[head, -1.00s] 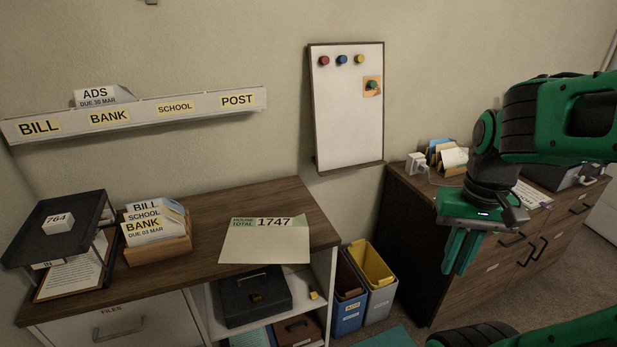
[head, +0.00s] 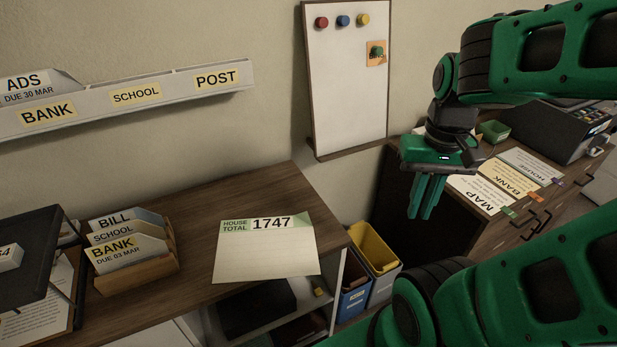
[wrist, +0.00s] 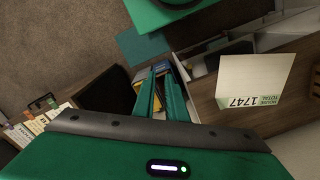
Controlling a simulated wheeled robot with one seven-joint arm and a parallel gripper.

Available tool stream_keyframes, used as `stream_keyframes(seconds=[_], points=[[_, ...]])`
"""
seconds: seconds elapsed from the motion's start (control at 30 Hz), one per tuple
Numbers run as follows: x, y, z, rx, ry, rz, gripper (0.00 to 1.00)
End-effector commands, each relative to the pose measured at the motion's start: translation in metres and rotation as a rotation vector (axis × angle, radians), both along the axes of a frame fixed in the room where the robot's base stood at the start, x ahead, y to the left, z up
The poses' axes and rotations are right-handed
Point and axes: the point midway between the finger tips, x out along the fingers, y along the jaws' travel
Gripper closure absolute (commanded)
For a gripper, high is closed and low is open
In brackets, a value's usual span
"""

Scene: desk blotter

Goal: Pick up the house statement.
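A white sheet labelled HOUSE (head: 533,163) lies flat on the dark cabinet at right in the head view, the farthest right in a row with a BANK sheet (head: 505,178) and a MAP sheet (head: 478,192). Another paper, headed HOUSE TOTAL 1747 (head: 265,256), lies on the wooden desk; it also shows in the wrist view (wrist: 252,76). My gripper (head: 422,214) hangs fingers down, left of the cabinet sheets and apart from them. In the wrist view its fingers (wrist: 160,70) show a narrow gap and hold nothing.
The wooden cabinet (head: 400,215) has drawer handles along its front and a dark machine (head: 555,125) at its back. Bins (head: 370,250) stand between desk and cabinet. A card holder (head: 140,265) sits on the desk. A whiteboard (head: 350,95) hangs on the wall.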

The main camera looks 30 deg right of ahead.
Motion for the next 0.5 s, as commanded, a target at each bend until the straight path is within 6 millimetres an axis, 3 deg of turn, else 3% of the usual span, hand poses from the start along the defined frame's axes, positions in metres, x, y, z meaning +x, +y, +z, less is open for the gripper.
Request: stream_keyframes(seconds=[0.27,0.37,0.5], points=[[-0.005,0.000,0.006,-0.002,-0.011,0.019,0.88],[0.015,0.002,0.006,-0.003,0.000,0.064,0.88],[0.059,0.009,0.002,0.001,0.019,0.173,0.88]])
